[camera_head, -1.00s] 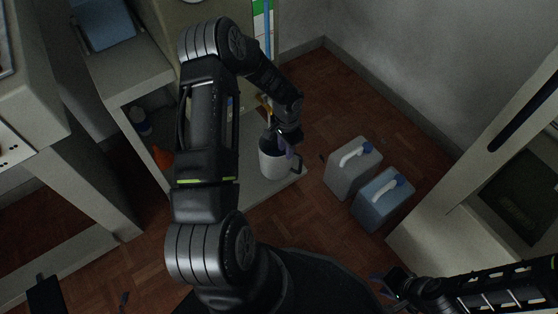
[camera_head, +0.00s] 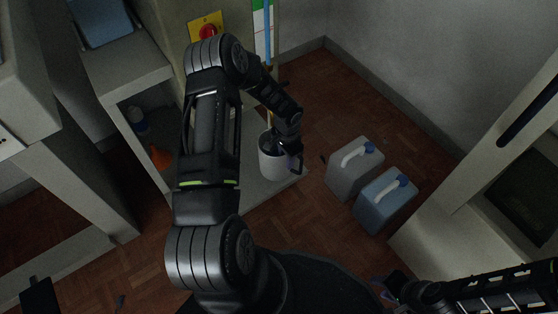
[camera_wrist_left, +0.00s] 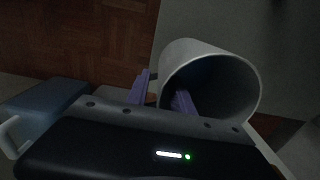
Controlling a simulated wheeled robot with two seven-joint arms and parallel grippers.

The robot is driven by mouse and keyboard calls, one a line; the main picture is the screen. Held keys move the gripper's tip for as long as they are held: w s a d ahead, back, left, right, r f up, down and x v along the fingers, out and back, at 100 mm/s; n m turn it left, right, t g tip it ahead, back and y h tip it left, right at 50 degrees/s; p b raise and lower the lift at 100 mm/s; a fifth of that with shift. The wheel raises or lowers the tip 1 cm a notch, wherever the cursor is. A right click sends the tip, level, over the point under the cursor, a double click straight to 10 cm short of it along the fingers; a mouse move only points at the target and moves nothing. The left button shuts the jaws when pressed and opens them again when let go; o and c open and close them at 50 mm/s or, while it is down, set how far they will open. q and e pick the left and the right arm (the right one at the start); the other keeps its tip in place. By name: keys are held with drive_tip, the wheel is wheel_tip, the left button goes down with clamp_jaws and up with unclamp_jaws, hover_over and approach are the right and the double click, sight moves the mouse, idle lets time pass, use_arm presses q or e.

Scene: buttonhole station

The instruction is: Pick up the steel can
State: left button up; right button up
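The steel can (camera_head: 270,166) is a pale grey, open-topped cylinder standing on a low grey shelf (camera_head: 262,190) in the head view. My left gripper (camera_head: 292,158) reaches down at the can's right side, partly covering its rim. In the left wrist view the can (camera_wrist_left: 240,100) shows its open mouth. The purple fingers of my left gripper (camera_wrist_left: 161,95) stand apart there, one at the mouth's inside and one outside the wall; contact is unclear. My right gripper (camera_head: 384,286) is at the lower right, away from the can, its fingers too dark to judge.
A grey jug (camera_head: 350,172) and a blue jug (camera_head: 384,205) stand on the floor to the right of the can. A blue pole (camera_head: 268,45) rises behind it. An orange cone (camera_head: 160,157) sits in the cabinet at left. Tiled floor is clear beyond the jugs.

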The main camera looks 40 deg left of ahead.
use_arm(q)
drive_tip(key=shift+f, duration=0.75)
clamp_jaws()
idle(1.3)
